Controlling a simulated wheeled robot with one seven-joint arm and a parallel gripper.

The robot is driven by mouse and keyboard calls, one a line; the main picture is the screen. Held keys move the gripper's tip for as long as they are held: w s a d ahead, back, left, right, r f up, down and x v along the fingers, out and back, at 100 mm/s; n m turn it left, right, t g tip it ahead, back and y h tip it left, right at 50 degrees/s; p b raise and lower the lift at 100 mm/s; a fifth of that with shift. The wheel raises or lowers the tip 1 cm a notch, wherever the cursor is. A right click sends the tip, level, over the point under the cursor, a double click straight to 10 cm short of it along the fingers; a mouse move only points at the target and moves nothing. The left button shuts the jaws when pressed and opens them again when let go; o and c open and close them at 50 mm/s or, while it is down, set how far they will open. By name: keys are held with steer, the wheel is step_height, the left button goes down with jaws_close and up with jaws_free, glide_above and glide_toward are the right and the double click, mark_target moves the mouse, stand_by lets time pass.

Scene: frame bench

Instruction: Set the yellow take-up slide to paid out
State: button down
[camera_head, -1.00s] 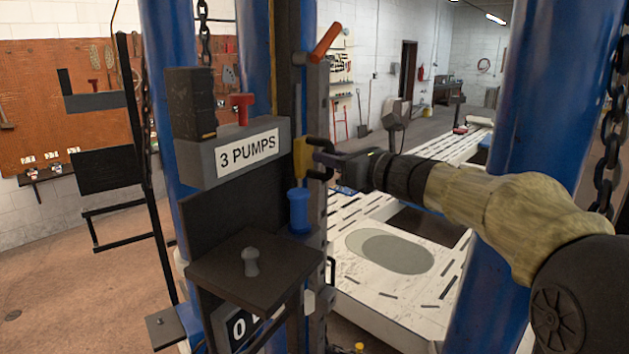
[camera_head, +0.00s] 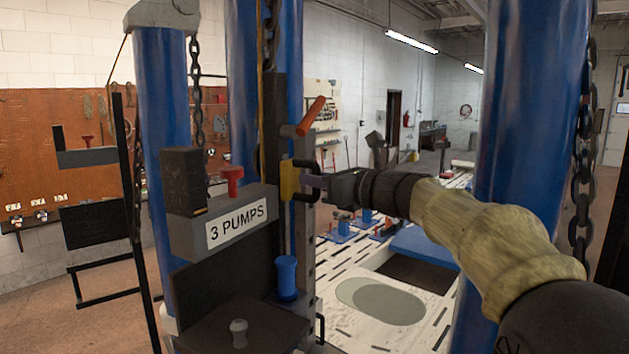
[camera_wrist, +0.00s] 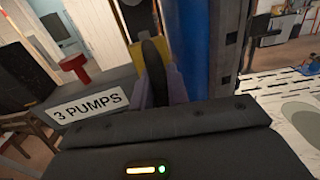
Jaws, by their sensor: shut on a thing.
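The yellow take-up slide (camera_head: 287,183) sits on the dark upright post, between the orange-handled lever above and the blue cup below. It carries a black loop handle. My gripper (camera_head: 314,184) reaches in from the right and is shut on that handle. In the wrist view the slide (camera_wrist: 163,45) is partly hidden behind the dark handle (camera_wrist: 153,72), which lies between the fingers of my gripper (camera_wrist: 155,92).
A grey box with a "3 PUMPS" sign (camera_head: 237,228) and a red knob (camera_head: 232,178) stands left of the slide. The orange-handled lever (camera_head: 311,115) juts out above. The blue cup (camera_head: 287,277) is below. Blue columns (camera_head: 530,130) flank my arm.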

steer(key=c, duration=1.4)
jaws_free()
steer(key=shift+d+r, duration=0.1)
steer(key=shift+r, duration=0.3)
steer(key=shift+c, duration=0.2)
steer(key=shift+f, duration=0.1)
steer(key=shift+f, duration=0.15)
steer(key=b+v, duration=0.8)
steer(key=v, duration=0.9)
steer(key=shift+s+r+b, duration=0.2)
steer(key=shift+b, duration=0.2)
steer(key=shift+d, duration=0.1)
